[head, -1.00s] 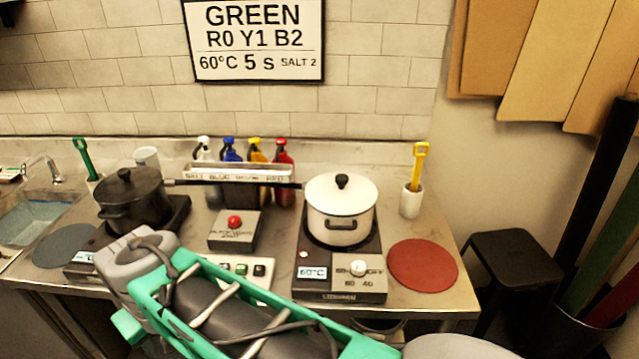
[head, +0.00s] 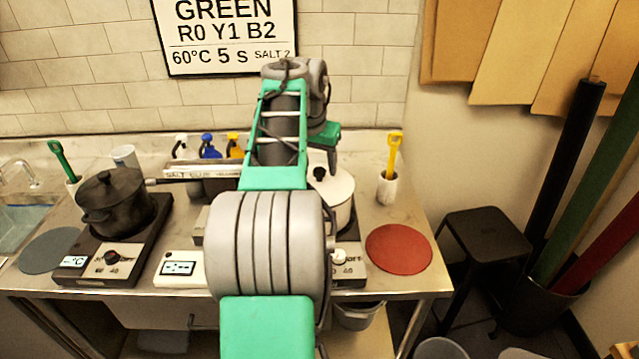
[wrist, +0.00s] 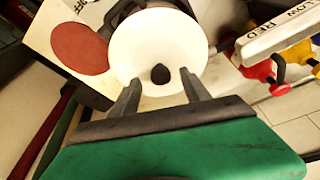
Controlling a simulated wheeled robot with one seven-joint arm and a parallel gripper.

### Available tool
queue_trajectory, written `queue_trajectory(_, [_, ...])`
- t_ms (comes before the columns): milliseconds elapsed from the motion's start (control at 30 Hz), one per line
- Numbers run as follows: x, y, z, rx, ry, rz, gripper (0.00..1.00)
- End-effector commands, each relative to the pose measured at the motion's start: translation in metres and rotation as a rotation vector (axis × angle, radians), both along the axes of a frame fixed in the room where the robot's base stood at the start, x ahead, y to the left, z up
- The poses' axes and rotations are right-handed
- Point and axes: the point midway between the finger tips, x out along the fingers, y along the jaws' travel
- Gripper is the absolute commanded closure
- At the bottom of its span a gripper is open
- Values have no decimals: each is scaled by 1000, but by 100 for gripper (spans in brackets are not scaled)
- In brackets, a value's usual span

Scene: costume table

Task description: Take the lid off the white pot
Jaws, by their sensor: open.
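The white pot (head: 342,214) stands on the right hot plate (head: 350,262), partly hidden behind my arm in the head view. Its white lid (head: 338,184) with a black knob (head: 319,173) is on it. In the wrist view the lid (wrist: 135,55) shows from above, with the knob (wrist: 160,74) just beyond and between my fingertips. My gripper (wrist: 158,88) is open and empty, its fingers apart on either side of the line to the knob. In the head view the gripper (head: 332,160) hangs near the lid; its fingers are hard to make out.
A dark pot (head: 122,203) sits on the left hot plate. A red round mat (head: 398,249) lies right of the white pot. A white cup with a yellow-handled tool (head: 388,188) stands behind it. Several spray bottles and a labelled rack (wrist: 297,27) are close by.

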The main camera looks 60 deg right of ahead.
Motion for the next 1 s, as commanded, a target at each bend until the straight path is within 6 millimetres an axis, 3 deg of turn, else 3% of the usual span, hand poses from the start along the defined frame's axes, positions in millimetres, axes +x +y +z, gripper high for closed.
queue_trajectory(133, [1,-5,-17,0,-1,1,45])
queue_trajectory(367, [1,-6,-19,-2,-2,2,46])
queue_trajectory(1000, [1,-6,-18,-3,-2,2,98])
